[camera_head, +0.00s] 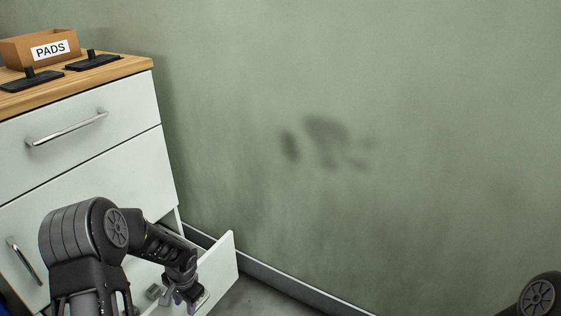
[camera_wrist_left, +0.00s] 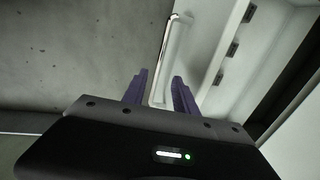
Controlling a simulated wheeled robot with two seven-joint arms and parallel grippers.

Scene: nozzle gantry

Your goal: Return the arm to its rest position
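My left arm (camera_head: 85,235) reaches down from the lower left of the head view, in front of the cabinet. Its gripper (camera_head: 180,297) is small and dark beside the open bottom drawer (camera_head: 220,266). In the left wrist view, the two purple fingers of the left gripper (camera_wrist_left: 160,80) stand apart. A shiny drawer handle (camera_wrist_left: 166,60) shows between and beyond them, and I see no finger clearly touching it. My right gripper is out of view; only a dark round joint of my right arm (camera_head: 540,295) shows at the lower right.
The white cabinet (camera_head: 100,170) stands at the left with a wooden top (camera_head: 120,70). On it are a box labelled PADS (camera_head: 40,48) and two black pads (camera_head: 30,80). A smudged green wall (camera_head: 400,100) fills the right. Floor (camera_head: 260,298) shows right of the drawer.

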